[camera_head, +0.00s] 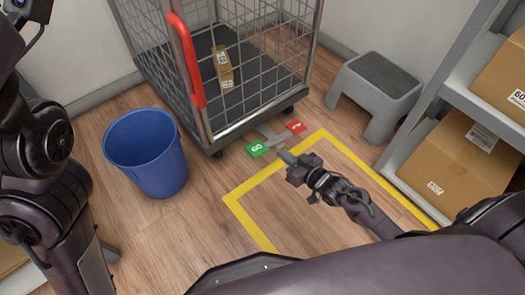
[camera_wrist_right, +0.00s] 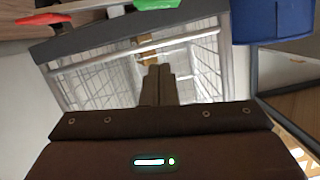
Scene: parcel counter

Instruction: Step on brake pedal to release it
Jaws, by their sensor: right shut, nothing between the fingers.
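The brake pedal has a green pad (camera_head: 257,150) and a red pad (camera_head: 296,127), joined by a grey bracket (camera_head: 270,134) low at the front of the wire cage cart (camera_head: 245,62). My right gripper (camera_head: 285,155) is shut and empty, low beside the green pad on its right; I cannot tell whether it touches the pedal. In the right wrist view the shut fingers (camera_wrist_right: 158,72) show in the middle, with the green pad (camera_wrist_right: 158,3) and red pad (camera_wrist_right: 44,18) at the top edge. My left arm shows at the left, but its gripper is out of view.
A blue bin (camera_head: 146,150) stands left of the cart. A grey step stool (camera_head: 375,92) stands to the right. A shelf (camera_head: 425,118) with cardboard boxes (camera_head: 462,163) is at the far right. Yellow tape (camera_head: 245,187) marks the floor. A small parcel (camera_head: 223,68) lies in the cart.

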